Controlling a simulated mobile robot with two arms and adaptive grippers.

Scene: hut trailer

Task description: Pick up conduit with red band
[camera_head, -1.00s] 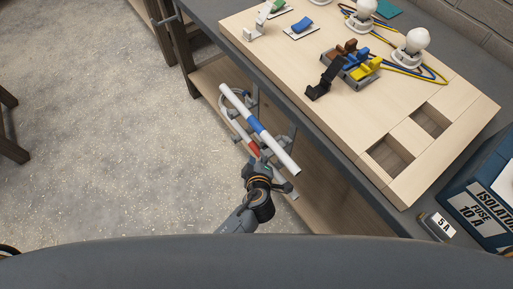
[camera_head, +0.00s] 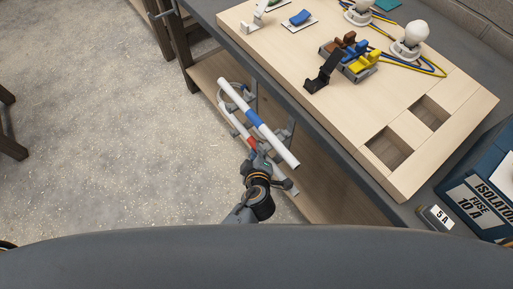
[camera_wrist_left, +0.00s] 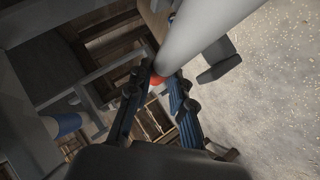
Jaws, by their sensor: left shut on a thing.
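The conduit with the red band (camera_head: 251,144) is a white tube at the side of the bench, below another conduit. The conduit with the blue band (camera_head: 255,118) runs nearly parallel above it and partly covers it. My left gripper (camera_head: 256,157) is at the red-band conduit, just by the band, and is shut on it. In the left wrist view, red (camera_wrist_left: 157,80) shows between the fingertips (camera_wrist_left: 158,74). A large white tube (camera_wrist_left: 202,35) crosses close in front there. Which tube it is I cannot tell. My right gripper is not in view.
Grey brackets (camera_head: 289,130) stand beside the conduits on the bench side. A wooden board (camera_head: 436,149) with lamps, levers and two recesses lies on top. A lower shelf (camera_head: 318,188) is beneath. A blue isolator box (camera_head: 480,200) is at right.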

